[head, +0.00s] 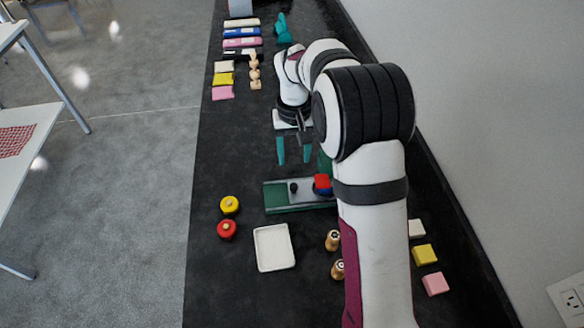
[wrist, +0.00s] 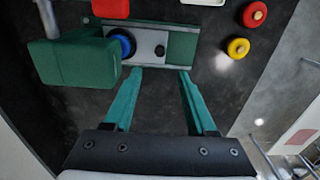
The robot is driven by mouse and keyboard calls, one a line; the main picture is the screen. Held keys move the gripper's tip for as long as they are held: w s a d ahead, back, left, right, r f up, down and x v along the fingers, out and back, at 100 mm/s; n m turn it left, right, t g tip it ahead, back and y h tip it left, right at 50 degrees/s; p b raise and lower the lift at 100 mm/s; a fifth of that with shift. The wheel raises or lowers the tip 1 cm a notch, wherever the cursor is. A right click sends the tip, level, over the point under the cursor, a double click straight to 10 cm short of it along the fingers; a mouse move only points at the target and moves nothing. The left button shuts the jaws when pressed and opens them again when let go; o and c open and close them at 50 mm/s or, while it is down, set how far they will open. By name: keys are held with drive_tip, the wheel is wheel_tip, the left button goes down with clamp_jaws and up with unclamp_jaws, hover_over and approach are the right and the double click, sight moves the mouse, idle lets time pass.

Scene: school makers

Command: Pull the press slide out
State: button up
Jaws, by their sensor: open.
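The press has a green base (head: 278,198) with a grey slide (head: 306,194) lying in it. The slide carries a small black knob (head: 293,188); the knob also shows in the wrist view (wrist: 160,50). A blue round part (wrist: 122,43) sits at the slide's left end in the wrist view, beside the green press body (wrist: 75,62). My gripper (head: 294,160) is open and empty, its teal fingers pointing at the press. In the wrist view my gripper (wrist: 160,74) has its fingertips on either side of the knob's line, apart from it. My arm hides the press's right part in the head view.
A red wheel (head: 227,229), a yellow wheel (head: 229,205) and a white tray (head: 260,248) lie in front of the press. Brass pieces (head: 333,240) and coloured blocks (head: 424,254) stand near my arm. Several pads (head: 242,42) line the far left. The counter left of the press is clear.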

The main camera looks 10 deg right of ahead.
sight(294, 186)
wheel_tip(294, 186, down, 11)
clamp_jaws()
idle(0.4)
idle(1.1)
